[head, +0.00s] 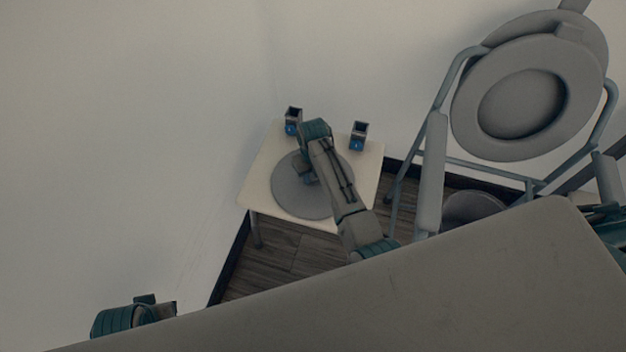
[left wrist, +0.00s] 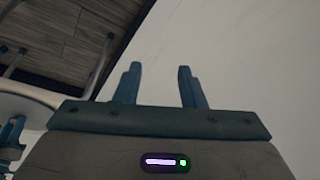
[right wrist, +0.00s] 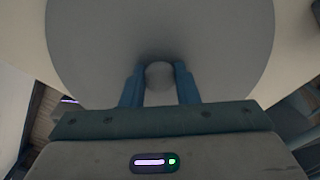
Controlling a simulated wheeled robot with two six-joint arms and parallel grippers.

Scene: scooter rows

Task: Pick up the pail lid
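The pail lid (head: 300,200) is a grey round disc with a small round knob (right wrist: 159,75). It is at the small cream table, over the middle of its top; I cannot tell whether it touches the top. My right gripper (right wrist: 160,82) is above the lid, with its blue fingers on both sides of the knob. The fingers appear closed against it. My right arm hides part of the lid in the head view. My left gripper (left wrist: 157,85) is empty and open, away from the table beside the pale wall.
The cream table (head: 262,165) bears two small dark-and-blue holders, one at the back left (head: 293,120) and one at the back right (head: 358,135). A grey commode chair (head: 430,170) stands to the right. Pale walls close in behind and left.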

